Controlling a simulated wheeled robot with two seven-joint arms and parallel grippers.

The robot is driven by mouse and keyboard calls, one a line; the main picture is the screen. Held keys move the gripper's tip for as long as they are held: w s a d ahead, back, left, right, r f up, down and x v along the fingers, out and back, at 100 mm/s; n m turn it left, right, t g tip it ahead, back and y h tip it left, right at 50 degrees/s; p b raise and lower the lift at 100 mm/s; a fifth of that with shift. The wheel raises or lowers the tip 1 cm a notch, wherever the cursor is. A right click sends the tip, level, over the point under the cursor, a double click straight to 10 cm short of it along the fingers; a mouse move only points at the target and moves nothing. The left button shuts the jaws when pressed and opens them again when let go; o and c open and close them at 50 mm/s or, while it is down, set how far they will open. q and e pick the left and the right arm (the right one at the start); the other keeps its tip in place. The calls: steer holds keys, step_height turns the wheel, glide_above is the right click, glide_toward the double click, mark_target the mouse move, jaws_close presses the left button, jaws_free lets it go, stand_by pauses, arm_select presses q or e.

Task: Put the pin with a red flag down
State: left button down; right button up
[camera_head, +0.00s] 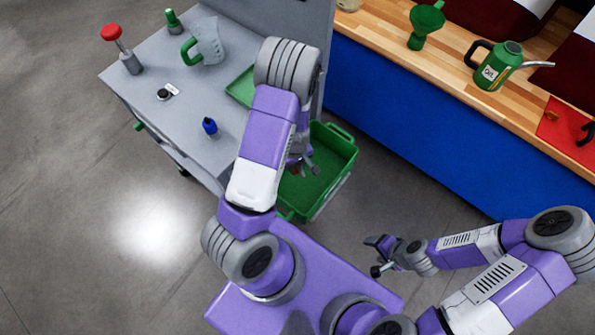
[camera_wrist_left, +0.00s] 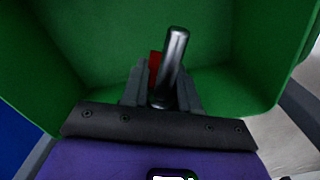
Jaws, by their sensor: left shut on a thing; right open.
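The pin with a red flag shows in the left wrist view as a shiny metal rod (camera_wrist_left: 175,55) with a small red patch (camera_wrist_left: 154,66) beside it. My left gripper (camera_wrist_left: 163,95) is shut on the pin, which stands out between its fingers, over or inside a green bin (camera_wrist_left: 262,50). In the head view my left gripper (camera_head: 302,168) is at the green bin (camera_head: 330,180), partly hidden by my arm. I cannot tell whether the pin touches the bin's floor. My right gripper (camera_head: 376,256) is open and empty, away to the right over the floor.
A grey cart (camera_head: 150,75) at the left holds a red-knobbed part (camera_head: 112,34), a clear jug (camera_head: 208,42), a blue-tipped item (camera_head: 210,126) and a green tray (camera_head: 240,88). A wooden workbench (camera_head: 440,75) with a green oil can (camera_head: 493,72) and a green funnel (camera_head: 424,25) stands behind.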

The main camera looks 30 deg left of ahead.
mark_target(296, 170)
arm_select(q)
steer(key=shift+f+b, duration=0.7)
steer(key=shift+f, duration=1.15)
steer(key=shift+f, duration=0.2)
steer(key=c, duration=0.8)
jaws_free()
steer(key=shift+c, duration=0.2)
steer(key=shift+r, duration=0.1)
step_height(296, 170, up, 12)
steer(key=p, duration=0.5)
steer(key=shift+r, duration=0.1)
